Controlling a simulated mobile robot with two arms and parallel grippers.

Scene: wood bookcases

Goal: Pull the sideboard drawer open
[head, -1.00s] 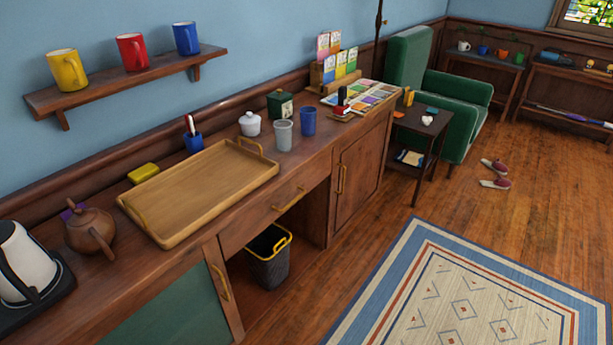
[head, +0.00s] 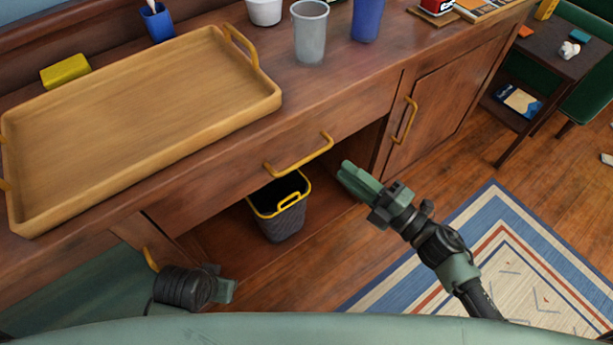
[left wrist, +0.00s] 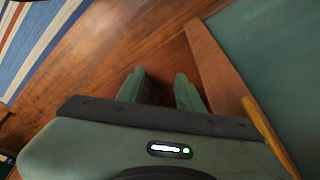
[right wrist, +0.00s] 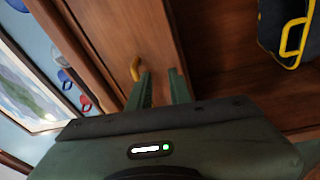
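The sideboard drawer (head: 240,170) is closed, its front flush with the sideboard. Its yellow bar handle (head: 298,155) is clear in the head view. My right gripper (head: 346,172) is just right of and slightly below the handle, apart from it. In the right wrist view its fingers (right wrist: 159,80) are parted with nothing between them, and a yellow handle (right wrist: 135,68) shows just beyond the left finger. My left gripper (head: 225,290) is low in front of the sideboard's left part. Its fingers (left wrist: 158,78) are parted and empty in the left wrist view.
A wooden tray (head: 130,120), grey cup (head: 310,35) and blue cup (head: 368,20) stand on the sideboard top. A dark bin (head: 280,212) with a yellow rim stands under the drawer. A cabinet door (head: 450,95) is to the right. Floor and rug (head: 490,260) are clear in front.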

